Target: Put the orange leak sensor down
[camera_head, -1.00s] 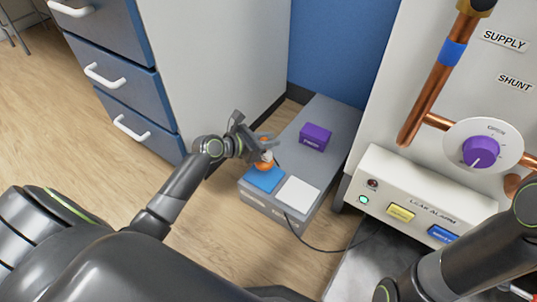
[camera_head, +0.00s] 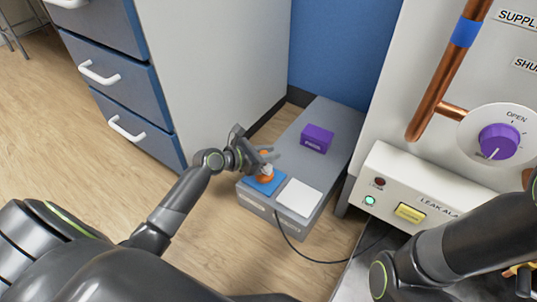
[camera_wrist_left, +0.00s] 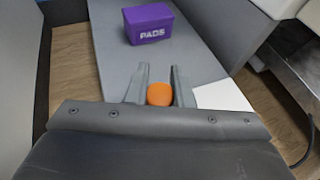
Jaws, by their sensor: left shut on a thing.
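The orange leak sensor (camera_head: 265,177) is between the fingers of my left gripper (camera_head: 268,160), just over or on the blue square pad (camera_head: 276,184). I cannot tell whether it touches the pad. In the left wrist view the orange sensor (camera_wrist_left: 160,95) sits between the two grey fingertips (camera_wrist_left: 158,86), which are shut on it. The blue pad is hidden in that view. A white square pad (camera_head: 299,198) lies to the right of the blue one on the grey low platform (camera_head: 325,173).
A purple box marked PADS (camera_head: 317,138) stands farther back on the platform. The leak alarm panel (camera_head: 400,170) with a lit green lamp is at the right. A black cable (camera_head: 318,261) runs from the platform to the right. Blue-fronted drawers (camera_head: 115,80) stand at the left.

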